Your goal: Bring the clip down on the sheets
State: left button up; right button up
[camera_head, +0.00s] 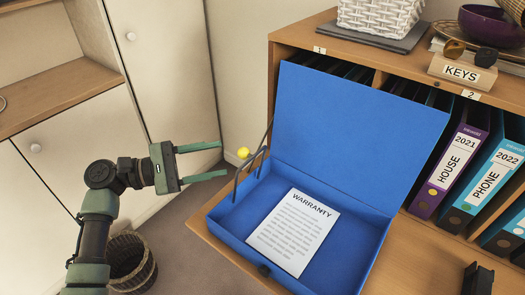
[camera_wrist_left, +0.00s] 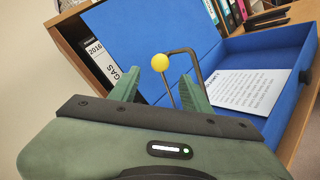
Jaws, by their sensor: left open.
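An open blue box file (camera_head: 338,255) lies on the wooden surface, its lid leaning back. A white sheet headed WARRANTY (camera_head: 295,232) lies flat in it; whether more sheets lie beneath I cannot tell. The dark wire clip (camera_head: 253,171) stands raised at the box's left end, clear of the sheet. It carries a yellow ball knob (camera_head: 243,153). My left gripper (camera_head: 224,159) is open, just left of the knob and pointing at it. In the left wrist view the knob (camera_wrist_left: 160,62) appears between and beyond the tips of the open left gripper (camera_wrist_left: 158,82).
Ring binders (camera_head: 445,175) stand in the shelf behind and right of the box. A KEYS block (camera_head: 462,72) and a white basket (camera_head: 380,16) sit on top. A small black object (camera_head: 478,279) is at lower right. A wicker bin (camera_head: 130,265) stands on the floor.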

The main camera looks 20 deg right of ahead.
aim_at(244, 153)
pick_arm(q)
jog(key=d, duration=0.3)
jog(key=d+p, duration=0.1)
jog(key=d, duration=0.2)
jog(key=shift+d+r, duration=0.2)
jog(key=shift+d, duration=0.55)
grip_shut()
pick_arm(e)
jog(key=shift+a+r, duration=0.55)
jog(key=shift+a, duration=0.35)
jog(key=shift+a, duration=0.3)
jog(key=shift+d, duration=0.1)
